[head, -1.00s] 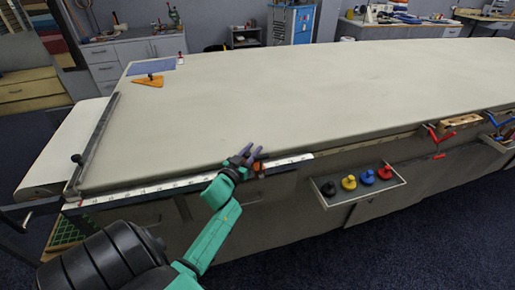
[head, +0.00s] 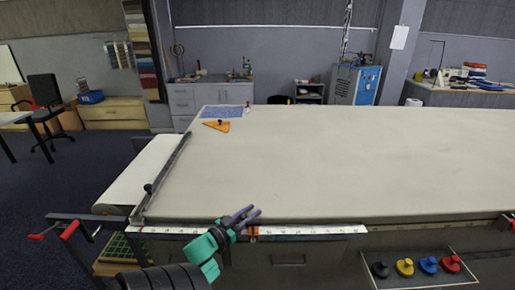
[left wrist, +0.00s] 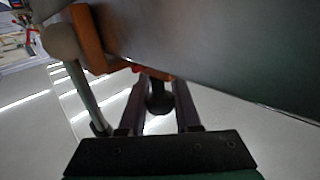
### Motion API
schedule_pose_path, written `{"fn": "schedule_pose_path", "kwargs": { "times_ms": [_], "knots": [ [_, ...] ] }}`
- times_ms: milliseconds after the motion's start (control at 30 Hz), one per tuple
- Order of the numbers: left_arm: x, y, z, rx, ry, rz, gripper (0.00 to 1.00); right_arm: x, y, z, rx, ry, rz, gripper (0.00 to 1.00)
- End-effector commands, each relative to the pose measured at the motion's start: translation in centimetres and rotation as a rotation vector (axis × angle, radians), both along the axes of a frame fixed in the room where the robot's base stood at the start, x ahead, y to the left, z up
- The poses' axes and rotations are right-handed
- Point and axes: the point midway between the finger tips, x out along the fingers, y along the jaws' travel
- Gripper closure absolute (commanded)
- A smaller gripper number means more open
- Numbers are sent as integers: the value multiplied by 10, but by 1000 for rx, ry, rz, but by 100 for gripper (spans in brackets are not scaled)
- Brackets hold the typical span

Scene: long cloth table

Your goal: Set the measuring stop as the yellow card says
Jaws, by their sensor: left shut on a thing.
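The measuring stop (head: 253,232) is a small orange piece on the white scale rail (head: 310,230) along the table's front edge, near the rail's middle. My left gripper (head: 248,213) is at the stop, at the table edge. In the left wrist view, the stop's orange bracket (left wrist: 90,38) is close to the camera, and its dark knob (left wrist: 159,100) sits between the fingers, which are shut on it. The scale's figures are too small to read. I cannot make out the yellow card in either view. My right gripper is not in view.
A dark straight bar (head: 162,178) with a knob lies along the table's left end. An orange triangle (head: 217,126) and a blue sheet (head: 222,111) lie at the far left. A tray (head: 420,282) of coloured knobbed pieces hangs at the front right. The cloth tabletop is mostly clear.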

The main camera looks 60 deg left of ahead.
Motion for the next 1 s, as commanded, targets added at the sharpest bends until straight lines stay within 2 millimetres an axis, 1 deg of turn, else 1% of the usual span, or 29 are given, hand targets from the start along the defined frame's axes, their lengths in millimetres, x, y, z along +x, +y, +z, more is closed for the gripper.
{"fn": "schedule_pose_path", "kwargs": {
  "times_ms": [233,267,300,333,633,733,867,1000],
  "knots": [
    [0,0,-2,-3,3,1,100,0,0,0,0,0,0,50],
    [0,0,-2,-3,3,1,57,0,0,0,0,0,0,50],
    [0,0,-2,-2,3,1,42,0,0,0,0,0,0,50],
    [0,0,-2,-2,3,1,39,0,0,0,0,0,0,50],
    [-1,0,-1,-1,1,0,39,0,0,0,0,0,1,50],
    [-8,-2,-2,-1,2,0,39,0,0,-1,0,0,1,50],
    [-30,-6,-3,-2,5,2,39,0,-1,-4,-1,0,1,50],
    [-63,-12,-4,-2,6,2,39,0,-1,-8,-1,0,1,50]
  ]
}}
